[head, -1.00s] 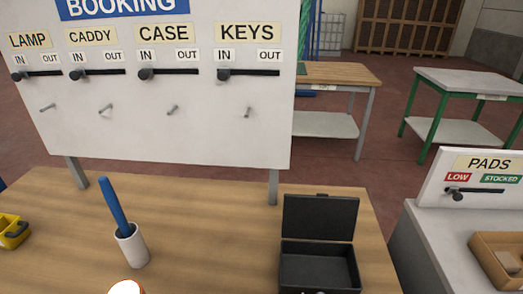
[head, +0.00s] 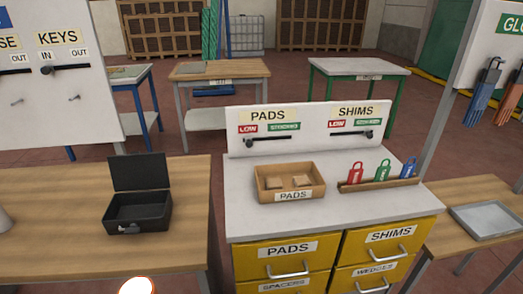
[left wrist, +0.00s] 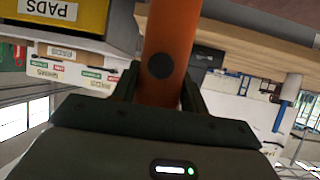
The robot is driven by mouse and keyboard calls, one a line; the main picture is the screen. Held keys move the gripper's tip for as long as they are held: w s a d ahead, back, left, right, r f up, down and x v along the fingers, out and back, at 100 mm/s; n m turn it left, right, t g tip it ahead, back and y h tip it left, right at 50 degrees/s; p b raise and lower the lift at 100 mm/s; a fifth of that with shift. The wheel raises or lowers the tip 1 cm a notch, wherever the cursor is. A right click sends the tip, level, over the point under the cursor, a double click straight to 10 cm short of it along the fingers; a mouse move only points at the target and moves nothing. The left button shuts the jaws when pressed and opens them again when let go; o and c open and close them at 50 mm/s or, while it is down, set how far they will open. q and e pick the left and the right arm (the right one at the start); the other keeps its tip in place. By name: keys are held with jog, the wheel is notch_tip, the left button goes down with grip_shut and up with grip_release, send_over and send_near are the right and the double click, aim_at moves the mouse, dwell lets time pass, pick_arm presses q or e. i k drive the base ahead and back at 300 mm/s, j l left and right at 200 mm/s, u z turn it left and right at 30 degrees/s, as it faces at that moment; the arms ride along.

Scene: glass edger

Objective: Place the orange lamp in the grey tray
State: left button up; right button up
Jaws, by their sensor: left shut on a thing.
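The orange lamp (left wrist: 170,35) is gripped across its orange body in the left wrist view, with a dark round spot on the body near the jaws. My left gripper (left wrist: 160,88) is shut on it. In the head view only the lamp's bright white end with an orange rim (head: 137,287) shows at the bottom edge; the gripper itself is out of that view. The grey tray (head: 492,222) lies on a wooden table at the far right, apart from the lamp, and looks empty. My right gripper is not in view.
A yellow drawer cabinet (head: 283,250) stands between the lamp and the tray's table (head: 440,208). On it are a pads box (head: 290,195), a rack of coloured tags (head: 380,184) and an upright sign board (head: 305,130). An open black case (head: 140,212) sits on the left bench (head: 40,255).

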aim_at(487, 220)
jog(key=l+z, duration=0.1)
jog(key=l, duration=0.3)
jog(key=i+l+z, duration=0.1)
jog(key=l, duration=0.35)
jog(key=i+l+z, duration=0.1)
jog(key=l, duration=0.3)
jog(key=i+l+z, duration=0.1)
jog(key=l, duration=0.3)
jog(key=i+l+z, duration=0.1)
jog(key=l, duration=0.3)
jog(key=i+l+z, duration=0.1)
jog(key=l, duration=0.3)
jog(key=i+l+z, duration=0.1)
jog(key=l, duration=0.3)
jog(key=i+l+z, duration=0.1)
jog(key=i+l, duration=0.15)
jog(key=i+l+z, duration=0.15)
jog(key=i+l, duration=0.5)
jog(key=l, duration=0.1)
